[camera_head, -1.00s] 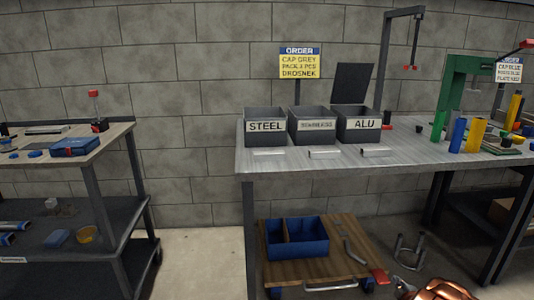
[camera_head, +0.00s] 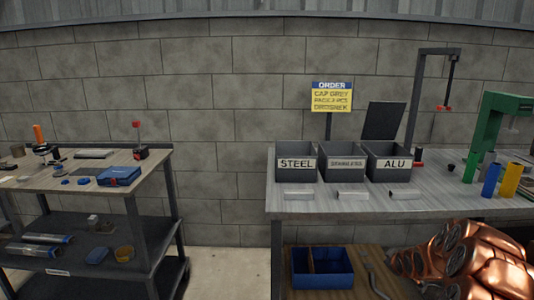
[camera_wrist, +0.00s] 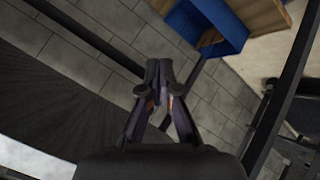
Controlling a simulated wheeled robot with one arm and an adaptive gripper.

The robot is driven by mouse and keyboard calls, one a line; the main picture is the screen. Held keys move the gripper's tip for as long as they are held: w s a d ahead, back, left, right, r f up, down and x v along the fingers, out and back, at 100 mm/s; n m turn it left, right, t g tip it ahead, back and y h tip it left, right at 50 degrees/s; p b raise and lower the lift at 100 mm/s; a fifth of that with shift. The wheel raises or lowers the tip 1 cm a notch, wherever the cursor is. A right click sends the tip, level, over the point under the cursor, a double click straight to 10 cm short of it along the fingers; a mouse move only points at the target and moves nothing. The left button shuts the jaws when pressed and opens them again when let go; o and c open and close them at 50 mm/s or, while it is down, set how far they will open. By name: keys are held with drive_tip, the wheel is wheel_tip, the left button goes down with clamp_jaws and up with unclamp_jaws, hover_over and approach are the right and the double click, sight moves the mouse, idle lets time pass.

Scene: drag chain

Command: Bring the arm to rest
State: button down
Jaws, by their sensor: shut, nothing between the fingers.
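My gripper (camera_wrist: 158,97) shows in the wrist view with its two fingers together and nothing between them. In the head view my copper-coloured arm is at the lower right, in front of the workbench (camera_head: 350,206). The fingers are out of sight in that view.
Grey bins marked STEEL (camera_head: 296,163), stainless and ALU (camera_head: 393,163) stand on the workbench. A blue box (camera_head: 322,283) sits on a wooden board below it and shows in the wrist view. A shelved cart (camera_head: 150,158) stands left. Floor (camera_head: 225,262) between them is clear.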

drive_tip(key=s+a+r+m+g+y+p, duration=0.1)
drive_tip(key=s+a+r+m+g+p, duration=0.3)
drive_tip(key=s+a+r+p, duration=1)
drive_tip(key=s+a+r+m+g+p, duration=0.1)
drive_tip(key=s+a+r+g, duration=0.1)
drive_tip(key=s+r, duration=0.5)
drive_tip(key=s+a+r+m+g+p, duration=0.1)
drive_tip(key=s+a+r, duration=0.4)
drive_tip(key=s, duration=1.5)
drive_tip(key=s+a+r+m+g+p, duration=0.1)
drive_tip(key=s+a+r+g, duration=0.3)
drive_tip(key=s+r, duration=0.6)
drive_tip(key=s+p, duration=0.1)
drive_tip(key=s, duration=0.2)
drive_tip(key=shift+s+r+y+p, duration=0.15)
drive_tip(key=shift+r+y+p, duration=0.1)
drive_tip(key=shift+y+p, duration=0.05)
